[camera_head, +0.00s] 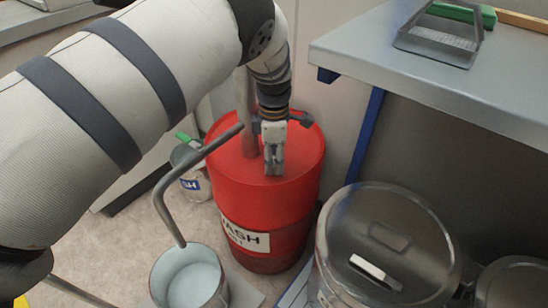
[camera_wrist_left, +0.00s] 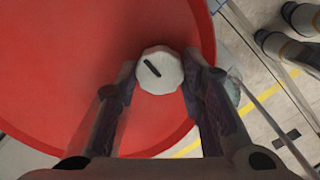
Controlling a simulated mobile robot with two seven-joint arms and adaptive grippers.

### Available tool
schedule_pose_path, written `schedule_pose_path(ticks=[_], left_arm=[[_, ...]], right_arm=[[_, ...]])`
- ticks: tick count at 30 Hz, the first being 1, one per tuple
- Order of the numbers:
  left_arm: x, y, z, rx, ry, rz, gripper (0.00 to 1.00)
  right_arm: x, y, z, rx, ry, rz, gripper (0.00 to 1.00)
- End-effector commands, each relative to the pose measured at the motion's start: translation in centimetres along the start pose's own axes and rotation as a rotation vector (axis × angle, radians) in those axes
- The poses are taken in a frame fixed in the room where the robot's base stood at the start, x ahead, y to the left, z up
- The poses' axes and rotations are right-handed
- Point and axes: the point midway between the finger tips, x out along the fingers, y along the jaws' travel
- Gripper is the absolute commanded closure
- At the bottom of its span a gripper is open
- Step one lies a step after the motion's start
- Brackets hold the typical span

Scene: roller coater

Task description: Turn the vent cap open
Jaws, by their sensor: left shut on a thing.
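The vent cap (camera_wrist_left: 160,70) is a small white faceted knob with a dark slanted slot mark on top. It sits on the lid of the red drum (camera_head: 266,205), toward the rim. My left gripper (camera_head: 274,168) reaches down from above onto the drum lid. In the left wrist view its two fingers (camera_wrist_left: 160,84) stand on either side of the cap and are shut on it. The head view hides the cap behind the gripper. My right gripper is not in either view.
A bent grey pipe (camera_head: 165,200) rises beside the drum over an open metal pail (camera_head: 188,278). A large lidded metal pot (camera_head: 388,245) stands at the right. A grey bench (camera_head: 430,75) overhangs the right side. A small can (camera_head: 190,180) stands left of the drum.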

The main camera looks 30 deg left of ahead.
Motion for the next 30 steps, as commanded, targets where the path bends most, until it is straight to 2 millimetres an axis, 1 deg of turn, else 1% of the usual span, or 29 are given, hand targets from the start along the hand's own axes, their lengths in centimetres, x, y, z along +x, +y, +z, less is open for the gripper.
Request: schedule_pose_path(ticks=[6,12,18,30], left_arm=[[0.09,-0.05,0.01,-0.125,0.000,-0.001,0.92],[0.06,-0.06,0.04,-0.197,-0.001,-0.001,0.92],[0.05,-0.07,0.06,-0.227,-0.001,-0.001,0.92],[0.03,-0.06,0.06,-0.234,-0.001,-0.001,0.92]], right_arm=[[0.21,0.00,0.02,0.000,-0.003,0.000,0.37],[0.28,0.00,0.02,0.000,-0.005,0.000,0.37],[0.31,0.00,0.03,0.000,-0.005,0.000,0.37],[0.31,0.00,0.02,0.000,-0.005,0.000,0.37]])
